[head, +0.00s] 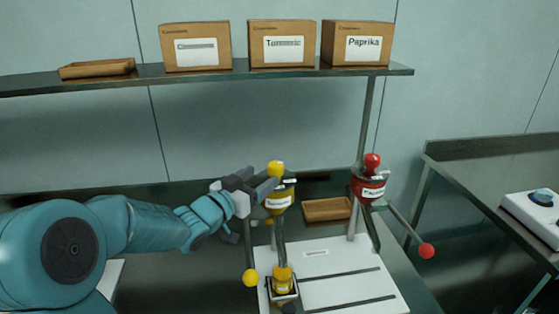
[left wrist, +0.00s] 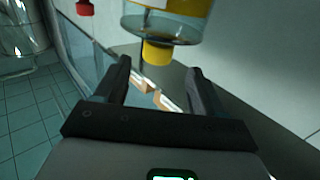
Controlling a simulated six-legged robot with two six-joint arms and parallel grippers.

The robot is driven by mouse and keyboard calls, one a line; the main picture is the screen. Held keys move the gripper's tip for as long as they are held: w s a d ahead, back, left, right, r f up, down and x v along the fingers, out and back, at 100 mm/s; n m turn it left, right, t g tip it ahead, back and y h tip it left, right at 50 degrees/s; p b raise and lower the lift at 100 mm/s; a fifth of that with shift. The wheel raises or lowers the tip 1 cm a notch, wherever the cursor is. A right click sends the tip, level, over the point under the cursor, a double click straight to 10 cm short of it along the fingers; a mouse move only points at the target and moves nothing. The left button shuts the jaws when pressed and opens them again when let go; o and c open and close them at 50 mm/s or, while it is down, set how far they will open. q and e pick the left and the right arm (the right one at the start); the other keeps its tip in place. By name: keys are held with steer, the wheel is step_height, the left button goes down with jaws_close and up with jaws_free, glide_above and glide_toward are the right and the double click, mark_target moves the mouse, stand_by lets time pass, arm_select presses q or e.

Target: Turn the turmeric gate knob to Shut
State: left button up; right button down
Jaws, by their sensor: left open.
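The turmeric hopper (head: 279,201) is yellow-banded with a pale label and has a yellow knob (head: 275,168) on top. A lever (head: 250,248) beside it ends in a yellow ball (head: 251,278). My left gripper (head: 263,182) is open and close to the left of the yellow knob. In the left wrist view, which looks turned over, the yellow knob (left wrist: 158,54) shows between the tips of my open fingers, and I see no grip on it. Any gate markings are too small to read. My right gripper is in neither view.
The paprika hopper (head: 368,188), with a red knob (head: 372,160) and a red-ball lever (head: 426,250), stands at the right. A wooden tray (head: 327,210) lies between and behind the hoppers. A shelf (head: 120,79) above bears boxes, including Turmeric (head: 282,29) and Paprika (head: 357,29).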

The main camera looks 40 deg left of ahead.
mark_target(280, 163)
arm_select(q)
steer(key=w, duration=0.2)
steer(key=w+p, duration=0.1)
steer(key=w, duration=0.5)
steer(key=shift+a+r+p, duration=0.1)
steer(key=shift+a+p, duration=0.2)
steer(key=shift+p, duration=0.05)
steer(key=shift+w, duration=0.25)
steer(key=shift+w, duration=0.1)
steer(key=shift+c, duration=0.6)
steer(key=c, duration=0.8)
